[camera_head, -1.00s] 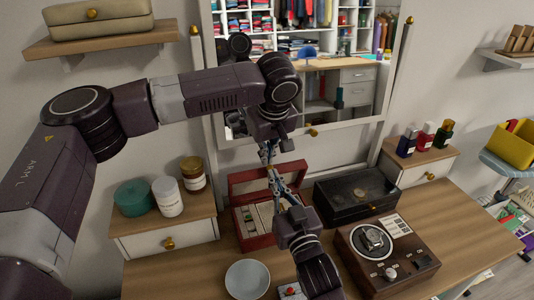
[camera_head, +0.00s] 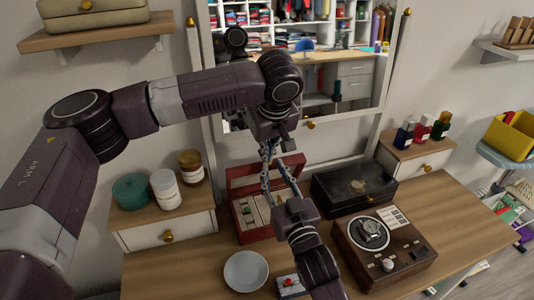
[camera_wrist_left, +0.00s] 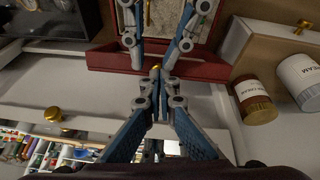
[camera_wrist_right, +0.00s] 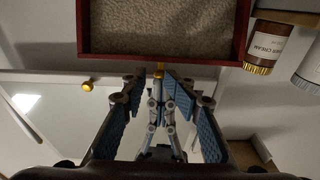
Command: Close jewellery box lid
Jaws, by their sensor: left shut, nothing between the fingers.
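The red jewellery box (camera_head: 251,236) stands open on the wooden dresser in the head view, its lid (camera_head: 239,172) raised at the back. In the right wrist view the lid shows its light lining and red rim (camera_wrist_right: 242,30), with a small gold clasp at the edge. My left gripper (camera_head: 267,172) reaches down in front of the lid, shut and empty. It shows in the left wrist view (camera_wrist_left: 157,80) close to the lid edge; contact cannot be told. My right gripper (camera_wrist_right: 157,78) comes up from the front, open and empty, with its fingers crossing near the left ones.
A black box (camera_head: 350,205) and a wooden device with a dial (camera_head: 400,262) stand right of the jewellery box. A grey bowl (camera_head: 246,272) sits in front. Jars (camera_head: 166,190) stand on the left drawer unit, and a mirror frame (camera_head: 398,70) rises behind.

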